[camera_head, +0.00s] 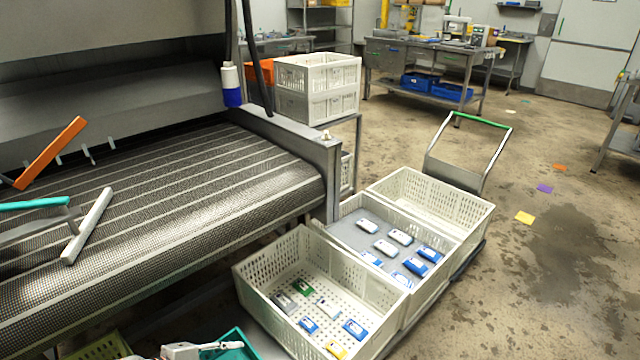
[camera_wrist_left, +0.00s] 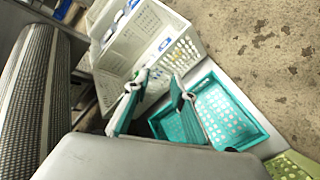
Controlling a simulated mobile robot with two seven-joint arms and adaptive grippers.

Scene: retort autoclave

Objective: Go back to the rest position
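My left gripper (camera_wrist_left: 157,88) shows in the left wrist view with its two fingers apart and nothing between them. It is above the floor-side baskets, near a teal basket (camera_wrist_left: 238,112) and the white crate (camera_wrist_left: 178,62). In the head view, a small part of what looks like my left gripper (camera_head: 190,350) shows at the bottom edge, in front of the teal basket (camera_head: 240,340). Most of that arm is out of the picture. My right gripper is not in view.
White crates (camera_head: 385,322) with blue, white, green and yellow packs stand on a cart right of the mesh conveyor (camera_head: 190,200). A green basket (camera_head: 98,348) is at the bottom left. Stacked white crates (camera_head: 318,85) stand behind. The floor at right (camera_head: 540,250) is mostly clear.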

